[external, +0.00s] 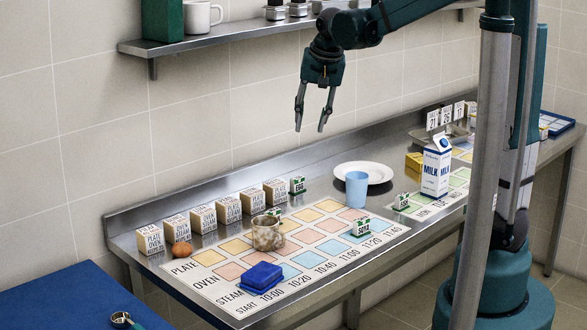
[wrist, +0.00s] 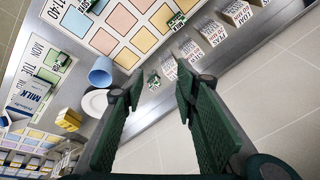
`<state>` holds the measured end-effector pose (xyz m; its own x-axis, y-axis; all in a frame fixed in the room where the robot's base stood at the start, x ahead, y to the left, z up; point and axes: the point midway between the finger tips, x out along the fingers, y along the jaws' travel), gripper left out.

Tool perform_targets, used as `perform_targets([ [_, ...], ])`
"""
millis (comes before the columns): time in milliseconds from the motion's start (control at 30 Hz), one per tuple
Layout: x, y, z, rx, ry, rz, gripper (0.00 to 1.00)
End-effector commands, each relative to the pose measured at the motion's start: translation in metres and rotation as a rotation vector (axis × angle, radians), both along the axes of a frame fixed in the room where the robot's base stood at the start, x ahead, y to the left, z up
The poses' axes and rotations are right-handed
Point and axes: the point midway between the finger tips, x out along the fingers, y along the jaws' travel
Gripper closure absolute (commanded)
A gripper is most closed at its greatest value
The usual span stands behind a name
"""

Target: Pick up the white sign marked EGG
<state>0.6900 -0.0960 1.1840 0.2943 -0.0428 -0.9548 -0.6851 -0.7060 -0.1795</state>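A small white sign that appears to read EGG (external: 298,185) stands on a green base at the right end of the row of printed boxes, near the wall. In the wrist view the sign (wrist: 154,81) shows between my two fingers, well below them. My gripper (external: 313,115) is raised above the counter, pointing down. Its fingers are spread and empty, and it touches nothing. It also shows open in the wrist view (wrist: 158,88).
Several printed boxes (external: 203,218) stand left of the sign. A white plate (external: 364,172), blue cup (external: 357,189), milk carton (external: 435,170) and yellow box (external: 414,163) stand to the right.

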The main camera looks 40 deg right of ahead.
Motion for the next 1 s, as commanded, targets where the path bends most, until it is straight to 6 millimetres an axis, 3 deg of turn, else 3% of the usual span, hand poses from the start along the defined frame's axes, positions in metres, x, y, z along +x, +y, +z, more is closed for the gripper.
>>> perform_targets([
  [467, 0.071, -0.041, -0.038, 0.059, 0.078, -0.213, 0.70],
  [1000, 0.139, -0.092, -0.103, 0.112, 0.166, -0.456, 0.70],
])
